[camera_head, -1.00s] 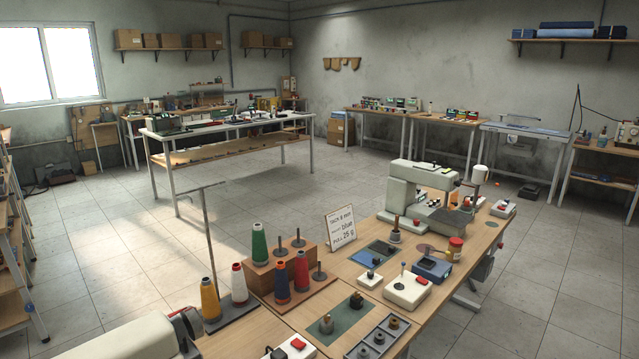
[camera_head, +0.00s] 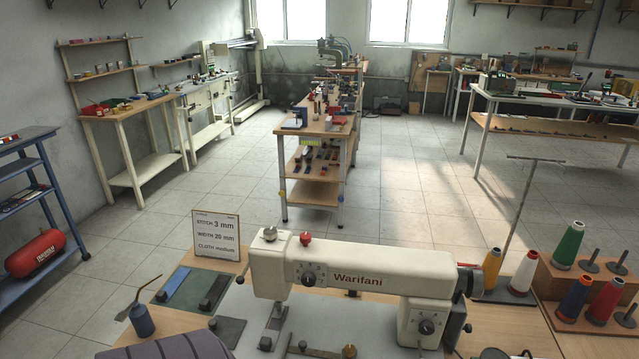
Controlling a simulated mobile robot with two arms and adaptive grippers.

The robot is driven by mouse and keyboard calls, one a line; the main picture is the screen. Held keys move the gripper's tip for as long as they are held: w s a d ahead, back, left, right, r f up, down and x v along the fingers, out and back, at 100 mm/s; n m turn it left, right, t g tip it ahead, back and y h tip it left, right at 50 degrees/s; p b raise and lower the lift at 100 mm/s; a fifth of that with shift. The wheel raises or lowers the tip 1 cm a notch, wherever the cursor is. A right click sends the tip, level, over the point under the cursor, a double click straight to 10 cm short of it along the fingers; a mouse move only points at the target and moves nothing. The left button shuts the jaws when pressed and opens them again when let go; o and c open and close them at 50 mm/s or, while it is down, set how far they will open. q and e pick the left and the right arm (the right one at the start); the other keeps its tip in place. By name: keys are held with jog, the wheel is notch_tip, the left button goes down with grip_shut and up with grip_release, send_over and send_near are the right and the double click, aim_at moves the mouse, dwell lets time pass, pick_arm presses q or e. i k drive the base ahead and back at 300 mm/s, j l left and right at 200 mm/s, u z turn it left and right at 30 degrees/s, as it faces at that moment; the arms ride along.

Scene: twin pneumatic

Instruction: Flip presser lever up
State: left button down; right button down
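A cream sewing machine (camera_head: 365,280) marked "Warifani" stands on the near bench, its head at the left and its pillar at the right. The presser foot area (camera_head: 272,325) below the head is small and unclear. A second machine is out of view now. Neither of my grippers shows.
A sign card (camera_head: 216,234) stands behind the machine's left end. A blue oil can (camera_head: 142,320) and a dark cushion-like thing are at the near left. Thread cones (camera_head: 568,245) stand at the right. Tiled floor lies open beyond the bench.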

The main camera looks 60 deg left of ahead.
aim_at(240, 281)
jog(key=j+u, duration=0.15)
jog(key=u, duration=1.55)
jog(key=i+j+u, duration=0.15)
jog(key=j+u, duration=0.15)
jog(key=j, duration=0.1)
